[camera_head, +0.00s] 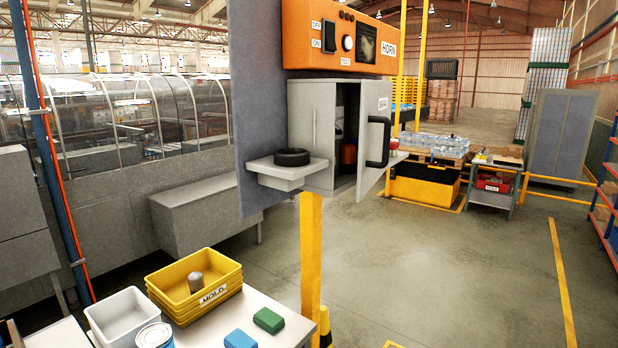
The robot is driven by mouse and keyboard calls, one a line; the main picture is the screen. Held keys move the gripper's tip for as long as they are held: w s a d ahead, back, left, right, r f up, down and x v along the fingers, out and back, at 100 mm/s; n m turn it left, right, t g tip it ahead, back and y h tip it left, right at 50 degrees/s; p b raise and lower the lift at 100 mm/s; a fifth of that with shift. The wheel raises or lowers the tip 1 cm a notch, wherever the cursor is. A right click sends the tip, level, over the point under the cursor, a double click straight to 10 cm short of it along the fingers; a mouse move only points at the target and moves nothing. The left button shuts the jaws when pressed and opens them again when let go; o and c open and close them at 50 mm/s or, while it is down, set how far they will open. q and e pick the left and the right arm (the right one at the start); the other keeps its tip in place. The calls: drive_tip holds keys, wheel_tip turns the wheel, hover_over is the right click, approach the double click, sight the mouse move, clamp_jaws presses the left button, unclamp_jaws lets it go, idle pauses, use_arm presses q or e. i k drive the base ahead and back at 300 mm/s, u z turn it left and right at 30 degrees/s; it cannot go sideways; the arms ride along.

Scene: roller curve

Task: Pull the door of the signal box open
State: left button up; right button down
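The signal box (312,135) is a grey cabinet mounted on a grey panel, below an orange horn unit (300,30). Its grey door (371,110) is hinged on the right side or swung outward; it stands partly open, with a dark gap on its left. A black bar handle (386,143) is on the door's outer face. Through the gap a small orange-red object (348,153) shows inside; the rest of the interior is dark. Neither of my grippers is in view, and nothing touches the door or handle.
A black ring (292,157) lies on a small grey shelf (285,172) left of the box. A yellow post (312,250) stands below. A table in front holds yellow bins (195,285), a white bin (122,315) and green (269,320) and blue blocks (240,339). Floor at right is clear.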

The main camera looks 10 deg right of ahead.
sight(376, 95)
drive_tip(key=u, duration=0.25)
drive_tip(key=i, duration=0.9)
drive_tip(key=z, duration=0.1)
